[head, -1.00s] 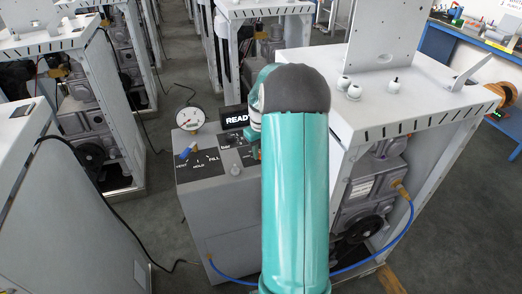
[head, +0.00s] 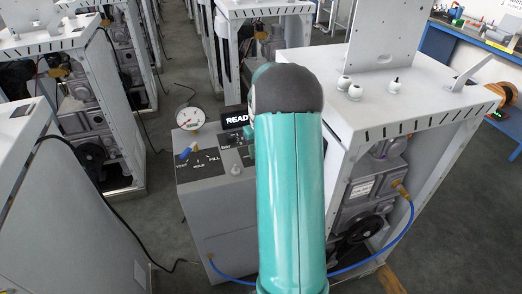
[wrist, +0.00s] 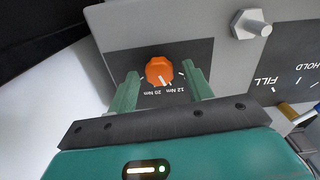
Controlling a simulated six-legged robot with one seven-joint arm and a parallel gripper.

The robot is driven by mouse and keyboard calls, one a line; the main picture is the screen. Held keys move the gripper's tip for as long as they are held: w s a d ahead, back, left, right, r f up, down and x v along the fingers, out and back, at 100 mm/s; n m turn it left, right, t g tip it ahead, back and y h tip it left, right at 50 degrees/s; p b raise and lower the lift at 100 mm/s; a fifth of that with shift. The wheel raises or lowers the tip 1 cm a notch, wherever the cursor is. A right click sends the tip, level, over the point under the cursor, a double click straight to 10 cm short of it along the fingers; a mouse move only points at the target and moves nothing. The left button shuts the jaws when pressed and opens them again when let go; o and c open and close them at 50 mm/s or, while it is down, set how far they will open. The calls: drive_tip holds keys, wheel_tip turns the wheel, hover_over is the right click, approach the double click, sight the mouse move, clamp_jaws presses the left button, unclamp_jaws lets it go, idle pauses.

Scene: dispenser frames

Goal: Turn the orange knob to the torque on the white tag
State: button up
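The orange knob (wrist: 159,71) sits on a dark panel in the wrist view. The labels "20 Nm" and "12 Nm" show upside down below it in the picture; other dial labels are hidden or unreadable. A white mark shows at the knob's lower edge, near the 20 Nm label. My gripper (wrist: 160,77) is open, with one green finger at each side of the knob and visible gaps between. In the head view my arm hides the knob and the gripper. I cannot make out a white tag with a readable torque.
A grey control box (head: 222,210) carries a gauge (head: 191,118), a READY sign (head: 236,119) and a blue lever (head: 186,152). A metal bolt-like fitting (wrist: 250,24) stands near the knob panel. A white frame (head: 420,120) stands right; a blue hose (head: 235,278) runs low.

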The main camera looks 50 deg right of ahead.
wheel_tip(320, 180, up, 14)
idle(0.7)
idle(0.4)
